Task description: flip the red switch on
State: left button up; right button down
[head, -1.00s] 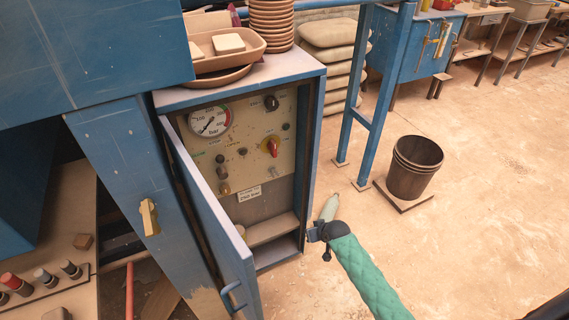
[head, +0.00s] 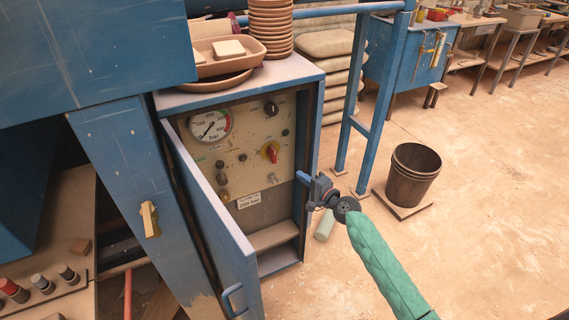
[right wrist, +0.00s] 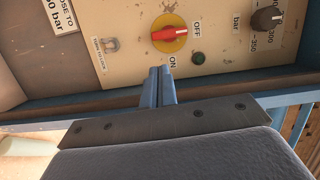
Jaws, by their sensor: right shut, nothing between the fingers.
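The red switch (head: 271,152) is a red rotary knob on a yellow disc, on the cream control panel inside the open blue cabinet. In the right wrist view the red switch (right wrist: 169,34) has its handle lying across, with OFF marked at its right and ON below it. My right gripper (head: 303,177) is shut and empty at the cabinet's right front edge. In the right wrist view its closed fingers (right wrist: 160,72) point at the panel just below the switch, apart from the red handle as far as I can see. My left gripper is not in view.
The cabinet door (head: 213,215) stands open at the left. The panel also carries a pressure gauge (head: 211,126) and a black knob (head: 271,108). Bowls (head: 270,28) and a tray (head: 230,62) stand on top.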

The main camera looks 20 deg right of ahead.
aim_at(273, 154)
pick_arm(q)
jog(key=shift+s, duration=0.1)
pick_arm(e)
jog(key=shift+w+d+m, duration=0.1)
jog(key=shift+m, duration=0.3)
jog(key=shift+w, duration=0.1)
